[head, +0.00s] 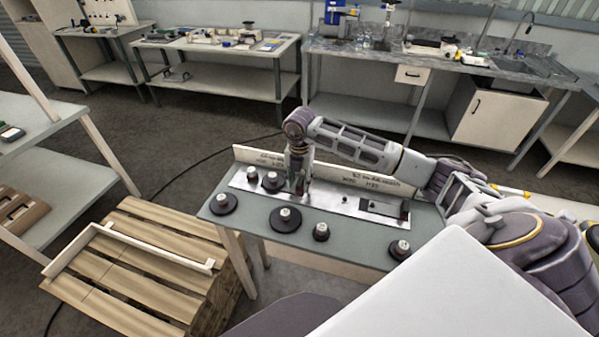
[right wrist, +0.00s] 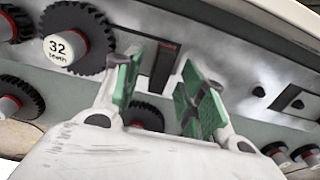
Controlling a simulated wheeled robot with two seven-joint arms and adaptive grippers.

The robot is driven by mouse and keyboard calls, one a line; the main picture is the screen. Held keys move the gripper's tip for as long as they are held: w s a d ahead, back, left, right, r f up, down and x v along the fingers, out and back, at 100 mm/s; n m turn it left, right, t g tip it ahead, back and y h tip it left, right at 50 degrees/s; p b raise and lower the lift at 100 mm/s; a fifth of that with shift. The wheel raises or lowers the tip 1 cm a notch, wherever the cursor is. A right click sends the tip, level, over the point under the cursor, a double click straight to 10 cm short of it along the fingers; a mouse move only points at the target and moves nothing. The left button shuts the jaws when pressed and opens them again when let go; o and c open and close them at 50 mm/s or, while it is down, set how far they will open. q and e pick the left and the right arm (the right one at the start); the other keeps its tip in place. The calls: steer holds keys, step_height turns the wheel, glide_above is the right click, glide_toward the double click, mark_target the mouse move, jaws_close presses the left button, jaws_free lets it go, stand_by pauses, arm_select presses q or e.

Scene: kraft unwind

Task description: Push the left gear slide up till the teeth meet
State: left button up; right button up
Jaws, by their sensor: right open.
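The steel plate (head: 337,201) lies on the grey bench and carries gears at its left end. A dark gear with a white hub marked 32 teeth (right wrist: 75,40) is left of my right gripper in the wrist view. Another gear (right wrist: 14,24) is at its left; whether their teeth touch is unclear. My right gripper (head: 299,189) points down at the plate, just right of these gears. In the wrist view its green-padded fingers (right wrist: 160,80) are apart, with a dark slot (right wrist: 162,68) beyond the gap. The left slide itself is not clear. My left gripper is not in view.
Loose dark gears stand along the bench front: one at left (head: 223,204), a large one (head: 286,220), a small one (head: 321,232) and one at right (head: 400,250). A second slot (head: 382,209) is at the plate's right. A lettered board (head: 350,177) stands behind. A pallet (head: 150,265) is left.

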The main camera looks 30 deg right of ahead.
mark_target(293, 188)
steer(key=shift+f, duration=0.95)
jaws_close()
steer(key=shift+w+a+b, duration=0.3)
steer(key=shift+w+a, duration=0.45)
steer(key=shift+w, duration=0.15)
stand_by(0.4)
jaws_free()
steer(key=shift+r, duration=0.1)
